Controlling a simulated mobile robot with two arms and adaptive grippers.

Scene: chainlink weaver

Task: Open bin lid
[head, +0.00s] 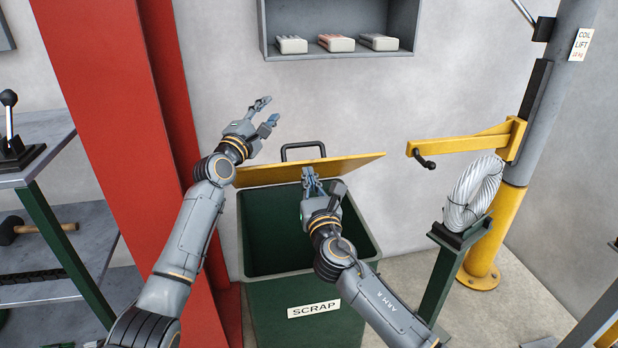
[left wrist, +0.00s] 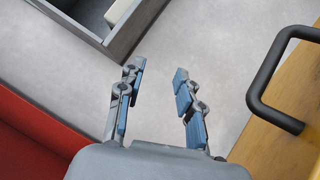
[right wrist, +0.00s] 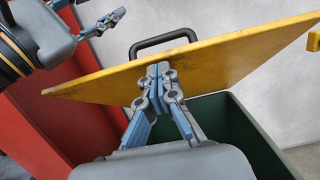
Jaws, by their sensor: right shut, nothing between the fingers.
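The green scrap bin (head: 262,302) stands against the wall with its mouth showing. Its yellow lid (head: 350,165) is raised and tilted at the back of the mouth, with a black handle (head: 303,146) on it. The lid also shows in the right wrist view (right wrist: 225,55). My right gripper (head: 310,174) is shut and empty, its fingertips at the lid's underside or front face; whether they touch cannot be told. My left gripper (head: 268,112) is open and empty, up and left of the handle. In the left wrist view, the handle (left wrist: 262,85) is right of the open fingers.
A red column (head: 120,120) stands close on the left, beside a workbench (head: 55,205). A wall shelf (head: 340,57) holds 3 small blocks above the bin. A yellow coil lift arm (head: 465,142) and a wire coil (head: 472,192) on a green stand are at the right.

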